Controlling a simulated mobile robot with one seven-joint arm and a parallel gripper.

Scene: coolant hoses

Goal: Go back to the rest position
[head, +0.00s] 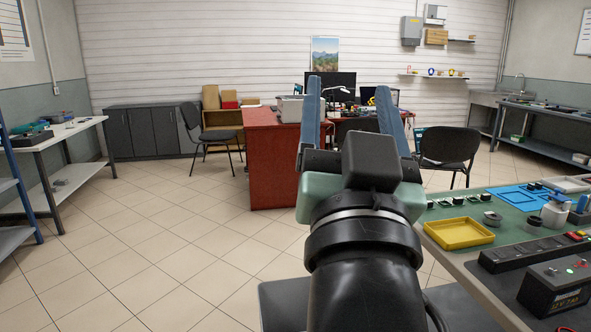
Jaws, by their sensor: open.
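My gripper (348,112) is in the middle of the head view, at the end of my black arm. Its two blue-grey fingers point away from me and stand wide apart. Nothing shows between them except the desk and monitor far behind. The gripper is held up in free air, left of the workbench (463,265) and not touching it. No coolant hoses can be made out in this view.
The workbench at the right carries a yellow tray (460,233), a black power strip (535,251), a black battery (556,287) and small parts. A red desk (272,165) and black chairs (449,149) stand farther back. The tiled floor at the left is clear.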

